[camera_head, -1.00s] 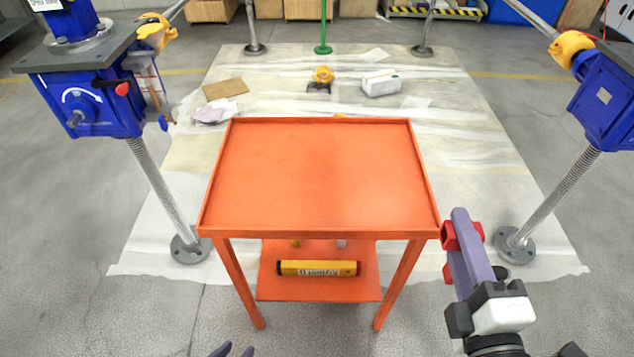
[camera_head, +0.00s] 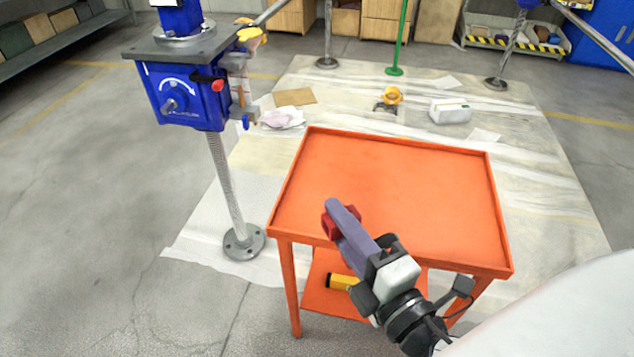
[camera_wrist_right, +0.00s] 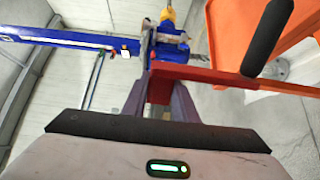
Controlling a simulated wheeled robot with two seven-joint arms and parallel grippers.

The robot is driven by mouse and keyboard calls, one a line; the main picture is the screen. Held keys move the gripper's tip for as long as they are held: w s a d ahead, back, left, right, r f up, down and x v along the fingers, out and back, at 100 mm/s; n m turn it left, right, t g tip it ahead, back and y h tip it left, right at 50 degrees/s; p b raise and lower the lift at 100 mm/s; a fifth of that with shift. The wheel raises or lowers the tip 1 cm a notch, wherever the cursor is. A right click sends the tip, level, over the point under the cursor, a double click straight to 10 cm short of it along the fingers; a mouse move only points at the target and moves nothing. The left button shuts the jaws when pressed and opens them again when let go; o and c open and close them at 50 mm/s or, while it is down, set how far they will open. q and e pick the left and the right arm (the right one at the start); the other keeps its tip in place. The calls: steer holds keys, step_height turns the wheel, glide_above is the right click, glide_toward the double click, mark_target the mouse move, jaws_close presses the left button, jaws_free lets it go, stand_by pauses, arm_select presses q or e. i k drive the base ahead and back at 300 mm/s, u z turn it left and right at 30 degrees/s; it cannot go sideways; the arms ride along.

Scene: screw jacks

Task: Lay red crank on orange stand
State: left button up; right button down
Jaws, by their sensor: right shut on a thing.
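The orange stand (camera_head: 420,185) has a rimmed top, bare apart from what my arm covers, and a lower shelf. My right gripper (camera_head: 342,215) shows over the front left part of that top in the head view. It is shut on the red crank (camera_head: 328,224), mostly hidden there behind the purple finger. In the right wrist view the crank (camera_wrist_right: 215,76) runs right from between the fingers (camera_wrist_right: 160,100) and ends in a black handle (camera_wrist_right: 268,38). The stand (camera_wrist_right: 228,22) shows behind the handle. Whether the crank touches the stand cannot be told. My left gripper is out of view.
A yellow cylinder (camera_head: 341,282) lies on the stand's lower shelf. A blue screw jack (camera_head: 187,98) on a threaded post stands left of the stand. A white box (camera_head: 450,111) and a yellow item (camera_head: 391,96) lie on the sheet behind the stand.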

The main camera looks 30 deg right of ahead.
mark_target(374, 185)
steer(key=u, duration=0.55)
steer(key=i, duration=0.9)
steer(key=z, duration=2)
